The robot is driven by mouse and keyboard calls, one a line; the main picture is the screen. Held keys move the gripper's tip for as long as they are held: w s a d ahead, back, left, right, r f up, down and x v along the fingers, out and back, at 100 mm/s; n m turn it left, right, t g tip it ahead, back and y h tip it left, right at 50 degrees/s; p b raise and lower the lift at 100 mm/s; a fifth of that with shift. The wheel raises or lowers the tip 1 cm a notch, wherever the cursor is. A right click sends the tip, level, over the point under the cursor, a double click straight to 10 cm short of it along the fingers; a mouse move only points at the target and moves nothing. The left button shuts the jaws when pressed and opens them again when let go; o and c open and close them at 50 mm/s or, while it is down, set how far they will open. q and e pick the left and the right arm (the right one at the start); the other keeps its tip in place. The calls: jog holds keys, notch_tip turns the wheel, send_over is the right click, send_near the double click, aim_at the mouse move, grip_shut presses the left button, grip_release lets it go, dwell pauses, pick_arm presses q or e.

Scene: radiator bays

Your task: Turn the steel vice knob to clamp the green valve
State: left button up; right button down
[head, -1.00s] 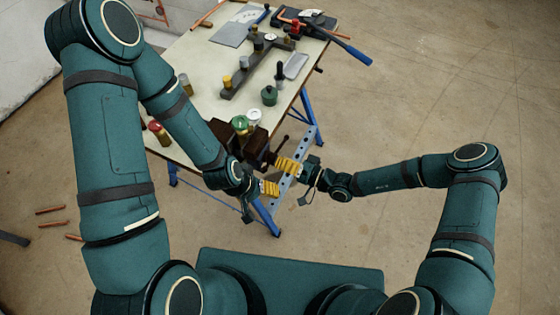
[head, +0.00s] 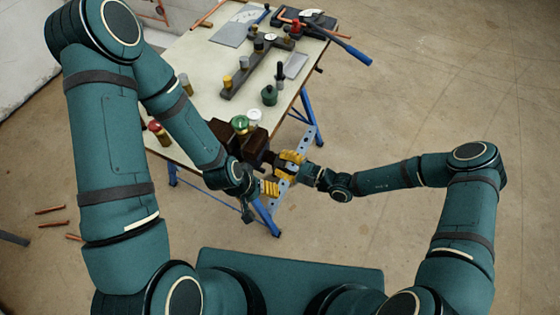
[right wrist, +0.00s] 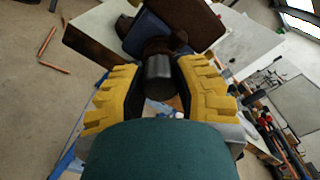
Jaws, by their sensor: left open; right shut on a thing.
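The dark brown vice (head: 252,142) is fixed at the near edge of the bench. The green-topped valve (head: 239,123) with a brass body stands upright at the vice jaws; I cannot tell whether they touch it. My right gripper (head: 289,163) is shut on the vice knob, at the vice's near right side. In the right wrist view the knob (right wrist: 158,78) is a dark grey cylinder between the yellow fingers, with the brown vice (right wrist: 185,22) beyond it. My left gripper (head: 270,188) is open and empty, just below the right one and close to it.
A white-topped part (head: 254,115) stands beside the green valve. A red-topped valve (head: 156,128) is at the bench's left edge and a green bottle (head: 269,96) on the right. A grey rack (head: 258,66) stands farther back. The floor on the right is clear.

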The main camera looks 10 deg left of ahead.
aim_at(285, 164)
jog(key=m, duration=1.2)
jog(key=shift+b, duration=0.4)
jog(key=c, duration=0.8)
grip_release()
jog(key=shift+m, duration=0.5)
jog(key=v, duration=0.7)
jog(key=shift+p, duration=0.35)
